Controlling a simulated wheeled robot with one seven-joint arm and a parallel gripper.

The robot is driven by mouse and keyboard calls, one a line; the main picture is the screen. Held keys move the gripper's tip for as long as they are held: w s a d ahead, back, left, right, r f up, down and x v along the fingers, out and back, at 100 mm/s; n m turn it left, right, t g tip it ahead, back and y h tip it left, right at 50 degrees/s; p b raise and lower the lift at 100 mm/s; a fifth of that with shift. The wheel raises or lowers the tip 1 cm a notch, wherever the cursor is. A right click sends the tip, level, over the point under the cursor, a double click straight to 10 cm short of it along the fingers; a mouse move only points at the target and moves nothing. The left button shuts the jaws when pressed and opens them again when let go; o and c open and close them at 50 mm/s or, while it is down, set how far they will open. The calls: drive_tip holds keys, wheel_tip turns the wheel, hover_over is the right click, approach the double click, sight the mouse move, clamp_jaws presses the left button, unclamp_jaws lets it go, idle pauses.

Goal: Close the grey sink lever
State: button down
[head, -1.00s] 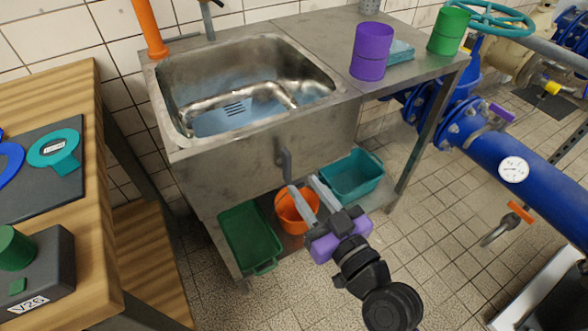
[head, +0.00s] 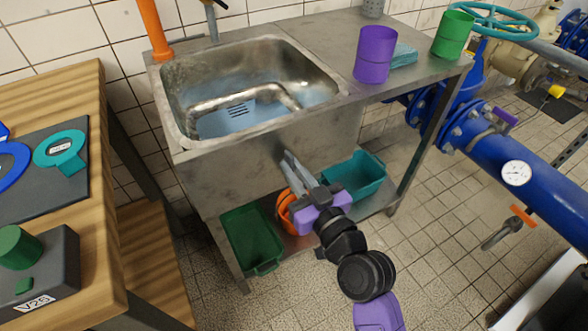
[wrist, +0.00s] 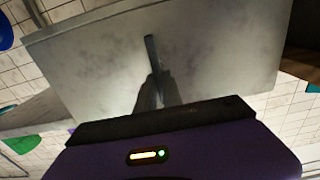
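The grey sink lever (wrist: 151,52) is a thin bar on the front panel of the steel sink (head: 334,132). In the wrist view it stands nearly upright against the panel, tilted slightly. Its lower end lies between the fingertips of my gripper (wrist: 159,82). In the head view my gripper (head: 289,160) reaches to the sink front and its fingers are close together, hiding most of the lever. My gripper looks shut on the lever's end.
A green tray (head: 252,241), an orange bucket (head: 284,212) and a teal crate (head: 357,176) are on the shelf below. A purple cup (head: 375,54) stands on the sink top. A wooden table (head: 92,210) is at left; blue pipe (head: 490,158) runs at right.

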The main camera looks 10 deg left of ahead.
idle(0.4)
drive_tip(key=shift+w+d+f+m+p, duration=0.2)
drive_tip(key=shift+m+p, duration=0.4)
drive_tip(key=shift+m, duration=2.3)
drive_tip(key=shift+w+d+f+m+p, duration=0.1)
drive_tip(key=shift+d+f+m+p, duration=0.35)
drive_tip(key=shift+m, duration=2.45)
drive_tip(key=shift+w+f+m+p, duration=0.1)
drive_tip(key=shift+m+p, duration=0.65)
drive_tip(key=shift+m, duration=2.15)
drive_tip(key=c, duration=1.5)
unclamp_jaws()
